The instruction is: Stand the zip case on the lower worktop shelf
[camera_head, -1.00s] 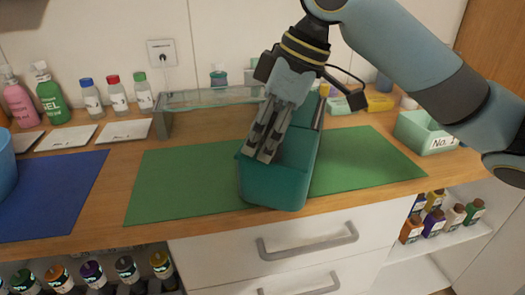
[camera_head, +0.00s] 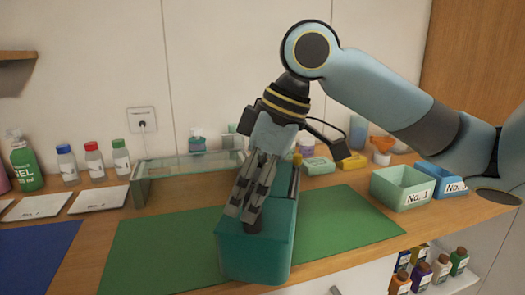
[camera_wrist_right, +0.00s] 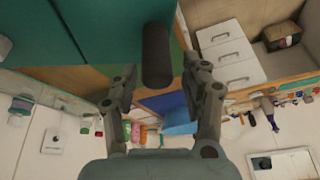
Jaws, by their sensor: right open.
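The teal zip case (camera_head: 256,258) appears to be the boxy block on the green mat (camera_head: 145,245). Its teal surface fills the upper left of the right wrist view (camera_wrist_right: 110,30). My right gripper (camera_head: 243,217) points down over the case's near end and is open. In the right wrist view, a dark cylindrical piece (camera_wrist_right: 156,55), perhaps the case's handle, shows between the spread fingers (camera_wrist_right: 160,82); contact cannot be told. A low glass-topped shelf (camera_head: 188,166) stands behind left on the worktop. My left gripper is not in view.
A green bin (camera_head: 402,188) and a blue bin (camera_head: 440,183) stand at the right. The green mat is bare on both sides of the case.

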